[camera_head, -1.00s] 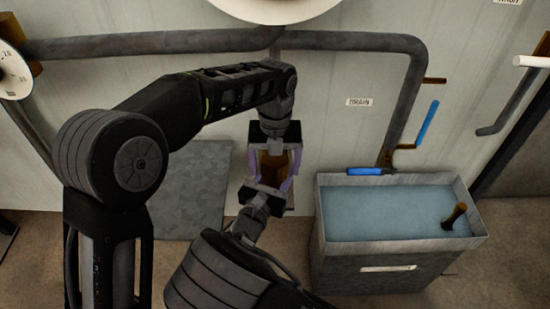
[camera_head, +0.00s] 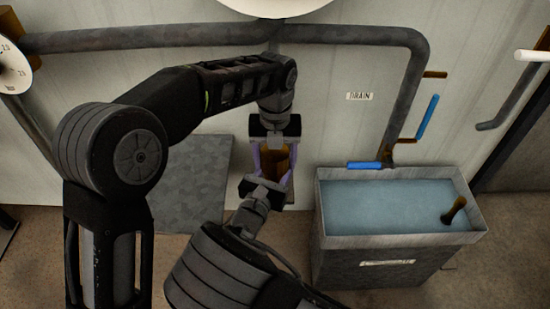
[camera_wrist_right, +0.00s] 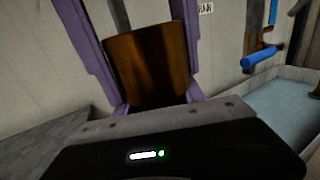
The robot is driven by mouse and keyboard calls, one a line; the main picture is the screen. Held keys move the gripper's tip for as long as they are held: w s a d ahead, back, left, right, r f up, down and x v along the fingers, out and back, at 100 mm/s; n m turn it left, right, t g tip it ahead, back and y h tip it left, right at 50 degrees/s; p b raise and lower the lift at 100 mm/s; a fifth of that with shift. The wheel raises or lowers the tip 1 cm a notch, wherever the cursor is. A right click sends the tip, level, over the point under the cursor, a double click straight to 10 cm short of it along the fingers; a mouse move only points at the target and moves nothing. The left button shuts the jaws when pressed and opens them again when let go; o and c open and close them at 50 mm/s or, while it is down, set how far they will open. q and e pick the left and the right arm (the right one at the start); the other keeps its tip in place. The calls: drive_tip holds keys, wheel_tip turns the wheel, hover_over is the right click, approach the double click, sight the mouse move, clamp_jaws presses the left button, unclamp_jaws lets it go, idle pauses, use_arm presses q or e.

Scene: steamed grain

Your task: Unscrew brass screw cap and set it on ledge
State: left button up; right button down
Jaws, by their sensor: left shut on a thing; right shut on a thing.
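A brown, brass-coloured cylindrical piece (camera_head: 274,160), which I take to be the brass screw cap, sits between my two grippers in front of the wall. My left gripper (camera_head: 275,150) comes down on it from above and is shut on it. My right gripper (camera_head: 270,174) reaches it from below and is shut on it too. In the right wrist view the brown piece (camera_wrist_right: 148,65) stands slightly tilted between the purple fingers. The grippers hide much of it, and I cannot tell cap from any body under it. I cannot pick out the ledge with certainty.
A metal trough (camera_head: 383,240) of water stands at the right, with a dark-handled object (camera_head: 454,210) in it. Blue-handled levers (camera_head: 366,166) and a grey pipe (camera_head: 405,90) are above it. A flat grey panel (camera_head: 190,185) is left of the grippers.

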sight(275, 152)
use_arm(q)
drive_tip(key=n, duration=0.6)
drive_tip(key=shift+r+n, duration=0.1)
drive_tip(key=shift+n, duration=0.3)
drive_tip(key=o, duration=1.5)
drive_tip(key=shift+o, duration=0.2)
drive_tip(key=shift+r, duration=2.25)
drive_tip(key=shift+c, duration=0.4)
